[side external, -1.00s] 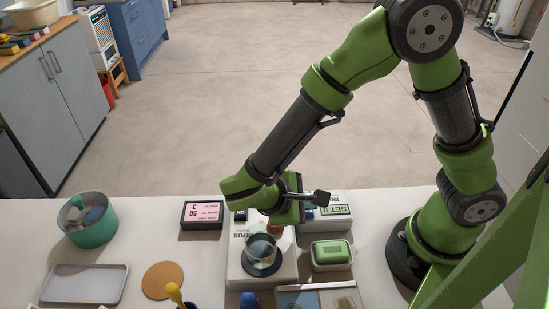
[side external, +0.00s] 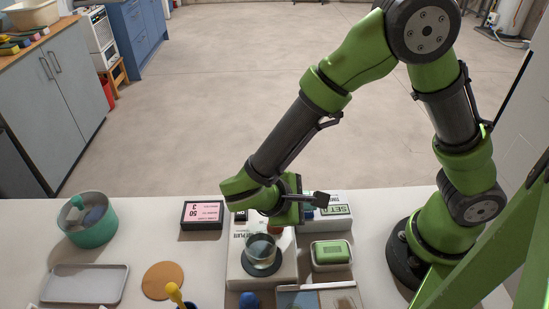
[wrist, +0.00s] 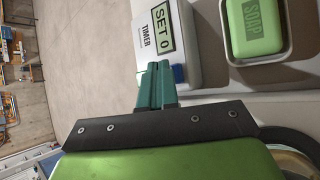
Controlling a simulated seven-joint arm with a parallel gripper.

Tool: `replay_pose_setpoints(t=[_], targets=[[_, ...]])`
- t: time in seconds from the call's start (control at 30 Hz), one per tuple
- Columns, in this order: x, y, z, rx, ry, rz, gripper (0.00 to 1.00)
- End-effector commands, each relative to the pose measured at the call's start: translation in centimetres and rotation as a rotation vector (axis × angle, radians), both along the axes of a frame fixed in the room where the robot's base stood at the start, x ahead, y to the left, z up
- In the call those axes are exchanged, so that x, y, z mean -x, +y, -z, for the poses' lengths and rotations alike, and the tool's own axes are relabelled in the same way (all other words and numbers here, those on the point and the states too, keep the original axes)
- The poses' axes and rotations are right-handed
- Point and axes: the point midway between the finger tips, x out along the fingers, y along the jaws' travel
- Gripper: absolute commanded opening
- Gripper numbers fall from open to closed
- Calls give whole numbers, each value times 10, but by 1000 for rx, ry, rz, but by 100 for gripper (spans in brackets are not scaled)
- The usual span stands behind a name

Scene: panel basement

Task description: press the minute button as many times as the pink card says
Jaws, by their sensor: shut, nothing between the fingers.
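The white timer (side external: 340,222) stands at the back of the table, right of my gripper. Its display reads "SET 0" in the wrist view (wrist: 163,27), with "TIMER" printed beside it. A blue button (wrist: 179,73) shows at the timer's edge, partly hidden by my fingers. My gripper (wrist: 155,72) is shut and empty, its teal fingertips close beside the timer and the blue button; I cannot tell whether they touch. In the side view my gripper (side external: 303,211) mostly hides its own tips. The pink card (side external: 203,212) in a dark frame lies left, upside down; its small print is hard to read.
A white appliance (side external: 240,272) with a glass on a dark disc stands below my gripper. A green soap (side external: 331,252) sits in a dish. A teal bowl (side external: 91,235), grey tray (side external: 85,284) and cork disc (side external: 163,280) lie left.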

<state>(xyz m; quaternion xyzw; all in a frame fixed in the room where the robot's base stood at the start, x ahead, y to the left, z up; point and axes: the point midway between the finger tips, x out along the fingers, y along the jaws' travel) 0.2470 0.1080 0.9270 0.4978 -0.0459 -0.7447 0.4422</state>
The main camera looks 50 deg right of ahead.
Motion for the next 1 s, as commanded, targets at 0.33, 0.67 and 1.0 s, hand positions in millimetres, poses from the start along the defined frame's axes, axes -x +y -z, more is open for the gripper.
replay_pose_setpoints(t=[0.33,0.67,1.0], targets=[[2,0,10,6,9,-6,0],[4,0,13,7,12,-6,0],[4,0,13,6,14,-7,0]])
